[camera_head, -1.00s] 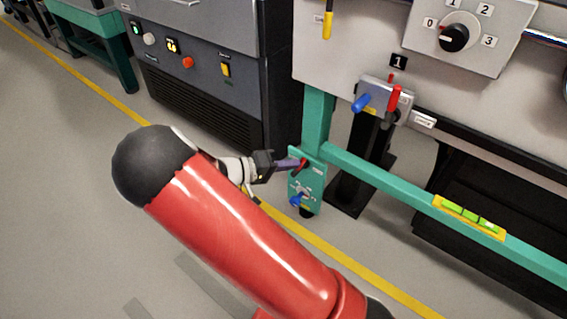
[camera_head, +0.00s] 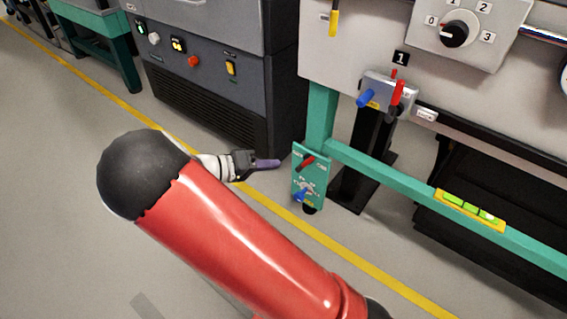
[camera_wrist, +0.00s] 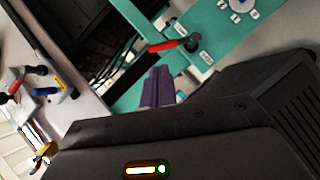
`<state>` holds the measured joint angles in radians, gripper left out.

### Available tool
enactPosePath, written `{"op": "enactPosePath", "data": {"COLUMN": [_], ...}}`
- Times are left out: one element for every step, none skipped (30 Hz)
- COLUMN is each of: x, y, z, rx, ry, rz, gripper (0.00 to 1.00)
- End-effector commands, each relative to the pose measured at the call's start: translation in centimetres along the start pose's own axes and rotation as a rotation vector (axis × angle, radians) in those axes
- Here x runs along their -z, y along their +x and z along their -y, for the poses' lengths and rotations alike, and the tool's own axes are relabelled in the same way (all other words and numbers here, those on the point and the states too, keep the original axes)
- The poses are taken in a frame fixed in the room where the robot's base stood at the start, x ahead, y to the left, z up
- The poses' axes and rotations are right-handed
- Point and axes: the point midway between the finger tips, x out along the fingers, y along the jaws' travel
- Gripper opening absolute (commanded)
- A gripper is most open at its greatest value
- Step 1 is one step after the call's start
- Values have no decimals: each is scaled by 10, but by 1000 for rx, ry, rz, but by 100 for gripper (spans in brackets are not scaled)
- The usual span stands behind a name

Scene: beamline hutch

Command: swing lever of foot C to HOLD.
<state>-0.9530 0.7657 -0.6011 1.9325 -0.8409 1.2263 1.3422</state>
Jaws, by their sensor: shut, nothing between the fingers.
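A teal foot plate (camera_head: 311,192) hangs at the bottom of the teal frame's post. It carries a short red lever (camera_head: 306,162) between two small white labels, too small to read, and a blue handle (camera_head: 302,195) below. In the wrist view the red lever (camera_wrist: 164,46) sticks out from a black hub on the teal plate (camera_wrist: 225,28). My gripper (camera_head: 270,163) is shut and empty, left of the plate, with a visible gap to the lever. Its purple fingers (camera_wrist: 158,88) also show in the wrist view. No letter on the foot is readable.
A yellow level (camera_head: 470,209) sits on the teal crossbar (camera_head: 390,176). A grey bracket with a blue and a red handle (camera_head: 397,94) is above, under the label 1. A dark cabinet (camera_head: 215,110) stands behind my gripper. Floor to the left is clear.

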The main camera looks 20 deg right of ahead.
Motion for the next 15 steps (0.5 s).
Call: {"op": "enactPosePath", "data": {"x": [1,1,1,1,0,0,0,0,0,0,0,0,0,0,0], "y": [-11,-16,-23,-28,-33,-39,-42,-45,-48,-50,-52,-53,-54,-54,-55], "z": [0,0,0,0,0,0,0,1,1,1,1,1,1,1,1], "rx": [2,3,1,2,3,1,1,1,0,0,0,0,0,0,0], "ry": [0,1,1,1,1,1,1,0,1,0,0,0,0,0,0], "rz": [-2,-2,-2,-2,-2,-1,-1,-1,-1,0,0,0,1,1,1], "gripper": [0,0,0,0,0,0,0,0,0,0,0,0,0,0,0]}}
